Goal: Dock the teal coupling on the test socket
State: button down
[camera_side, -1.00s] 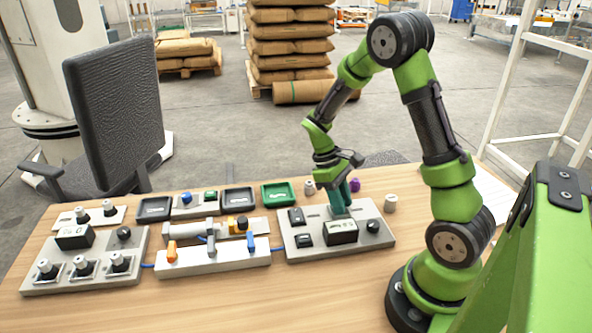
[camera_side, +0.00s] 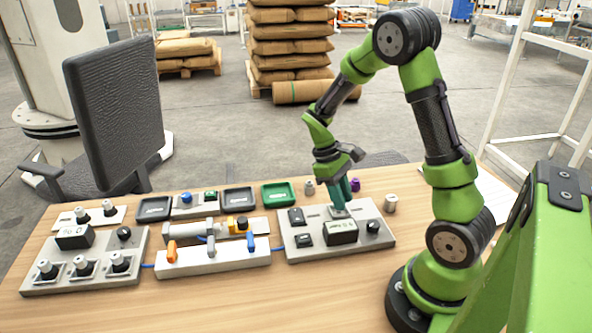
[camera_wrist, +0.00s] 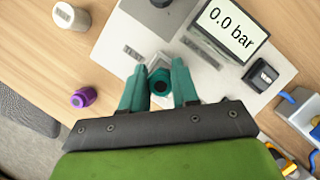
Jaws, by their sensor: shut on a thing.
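The teal coupling (camera_wrist: 161,76) is a short dark-teal ring with a dark round opening, seen from above in the wrist view. My gripper (camera_wrist: 158,90) has teal fingers, one on each side of the coupling, and is shut on it. The test socket's light base (camera_wrist: 158,62) shows just beyond the coupling on the grey test panel (camera_wrist: 135,32); most of the socket is hidden. I cannot tell whether the coupling is fully seated. In the side view my gripper (camera_side: 340,196) points down at the rear of the panel (camera_side: 300,256). The panel display (camera_wrist: 232,28) reads 0.0 bar.
A purple coupling (camera_wrist: 83,97) and a pale grey one (camera_wrist: 71,17) stand on the table beside the panel. A valve block with orange and blue levers (camera_side: 213,263) is left of the panel. A green tray (camera_side: 279,194) lies behind. The front table is clear.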

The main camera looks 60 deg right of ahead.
jog(key=shift+f, duration=0.8)
jog(key=c, duration=1.1)
grip_release()
jog(key=v, duration=1.1)
jog(key=s+a+r+m+t, duration=0.1)
jog(key=s+a+r+t, duration=0.1)
jog(key=a+r+t, duration=0.1)
jog(key=s+a+r+m+t+y, duration=0.1)
jog(key=s+a+r+t, duration=0.2)
jog(key=a, duration=0.5)
jog(key=s+a+r+m+t+y, duration=0.1)
jog(key=s+a+r+m+t, duration=0.1)
jog(key=a+r+t, duration=0.3)
jog(key=shift+s+a+t, duration=0.4)
jog(key=shift+a, duration=0.25)
